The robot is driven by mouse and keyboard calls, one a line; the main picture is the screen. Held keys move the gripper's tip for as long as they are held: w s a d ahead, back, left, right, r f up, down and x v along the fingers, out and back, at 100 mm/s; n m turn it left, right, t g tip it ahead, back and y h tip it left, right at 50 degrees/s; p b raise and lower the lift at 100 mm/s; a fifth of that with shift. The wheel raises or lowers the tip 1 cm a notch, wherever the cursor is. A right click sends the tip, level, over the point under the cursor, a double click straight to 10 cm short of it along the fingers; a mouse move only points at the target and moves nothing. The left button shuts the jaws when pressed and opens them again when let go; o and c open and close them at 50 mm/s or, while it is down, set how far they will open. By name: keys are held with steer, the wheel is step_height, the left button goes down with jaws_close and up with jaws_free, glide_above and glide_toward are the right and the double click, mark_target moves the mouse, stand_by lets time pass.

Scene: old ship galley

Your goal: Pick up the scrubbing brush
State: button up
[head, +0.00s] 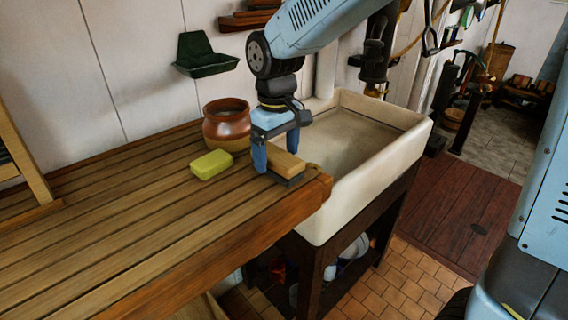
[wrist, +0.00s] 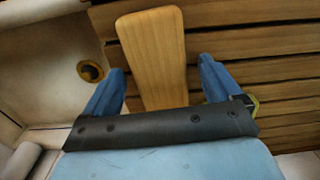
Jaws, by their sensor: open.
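The scrubbing brush (head: 287,164) has a pale wooden back and lies at the right end of the slatted wooden counter, beside the sink. In the wrist view its wooden back (wrist: 152,50) shows lengthwise between my fingers, with its near end hidden behind the dark gripper bar. My gripper (head: 274,157) is open, pointing down over the brush. In the wrist view my gripper (wrist: 163,85) has one blue finger on each side of the brush, with gaps between. I cannot tell how far the fingertips reach down beside it.
A yellow-green sponge or soap block (head: 212,165) and a brown clay pot (head: 227,125) stand left of my gripper on the counter (head: 130,225). A pale sink (head: 385,150) adjoins on the right. A green wall dish (head: 204,57) hangs behind. The counter's left part is clear.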

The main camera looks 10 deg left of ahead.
steer(key=shift+f, duration=0.55)
steer(key=shift+c, duration=0.3)
steer(key=c, duration=1.1)
